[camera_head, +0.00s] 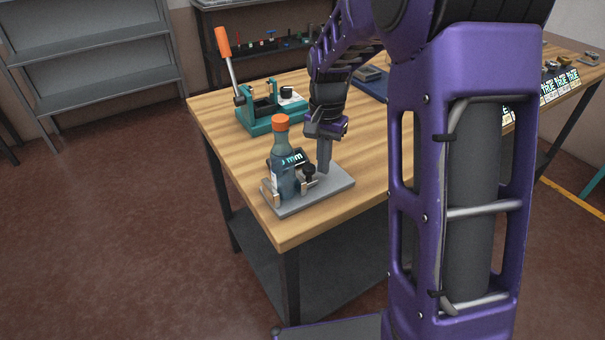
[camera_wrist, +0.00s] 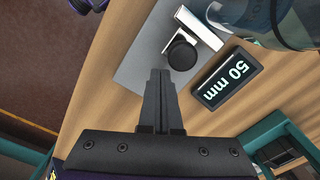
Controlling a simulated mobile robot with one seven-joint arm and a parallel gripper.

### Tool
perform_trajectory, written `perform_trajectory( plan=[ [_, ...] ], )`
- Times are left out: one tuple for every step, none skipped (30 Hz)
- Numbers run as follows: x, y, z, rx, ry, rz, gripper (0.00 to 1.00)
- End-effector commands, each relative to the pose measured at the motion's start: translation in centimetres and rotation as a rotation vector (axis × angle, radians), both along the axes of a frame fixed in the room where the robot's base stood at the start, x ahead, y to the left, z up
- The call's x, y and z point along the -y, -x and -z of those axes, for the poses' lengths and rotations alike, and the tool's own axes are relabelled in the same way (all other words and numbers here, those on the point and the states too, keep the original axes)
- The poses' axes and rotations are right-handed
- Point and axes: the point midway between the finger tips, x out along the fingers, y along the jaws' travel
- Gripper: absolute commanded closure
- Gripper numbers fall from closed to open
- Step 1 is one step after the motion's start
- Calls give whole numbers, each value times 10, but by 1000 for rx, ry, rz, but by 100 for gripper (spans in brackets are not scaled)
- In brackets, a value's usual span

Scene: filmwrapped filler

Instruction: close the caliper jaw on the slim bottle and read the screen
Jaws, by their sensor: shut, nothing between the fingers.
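The slim bottle (camera_head: 280,153), dark glass with an orange cap, stands upright at the caliper on a grey base plate (camera_head: 318,198). In the wrist view the bottle (camera_wrist: 262,20) is cut off at the top. The caliper's screen (camera_wrist: 229,80) reads "50 mm"; in the head view the bottle partly hides it. A pale metal jaw (camera_wrist: 200,27) carries a round black knob (camera_wrist: 181,54). My gripper (camera_head: 324,170) is shut and empty, pointing down over the plate. In the wrist view its fingertips (camera_wrist: 160,73) are beside the knob; contact cannot be told.
A teal press (camera_head: 268,118) with an orange-handled lever stands behind the bottle on the wooden table (camera_head: 222,118). Small blocks marked "TRUE" (camera_head: 558,84) line the far right. The plate lies near the table's front edge. Grey shelves (camera_head: 95,55) stand at the back left.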

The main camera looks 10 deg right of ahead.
Motion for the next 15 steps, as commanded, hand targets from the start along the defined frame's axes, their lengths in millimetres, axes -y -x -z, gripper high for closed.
perform_trajectory(
  plan=[
    [-1, 0, 0, 0, 0, -1, 100],
    [-2, 0, 0, 0, 0, -1, 100],
    [-2, 1, 0, 0, 0, -1, 100],
    [-3, 1, 0, 0, 0, -1, 100],
    [-3, 1, 0, 0, 0, -1, 100],
    [-4, 1, 0, 0, 0, -1, 100],
    [-4, 1, 0, 0, 0, -1, 100],
    [-4, 2, 0, 0, 0, -1, 100],
    [-5, 2, 0, 0, 0, -1, 100],
    [-6, 2, 0, 0, 0, -1, 100],
    [-6, 2, 0, 1, 1, -2, 100],
    [-6, 2, 0, 0, 0, -2, 100],
    [-7, 3, 0, 0, 0, -2, 100],
    [-7, 3, 0, 0, 0, -2, 100],
    [-8, 3, 0, 0, 0, -2, 100]
  ],
)
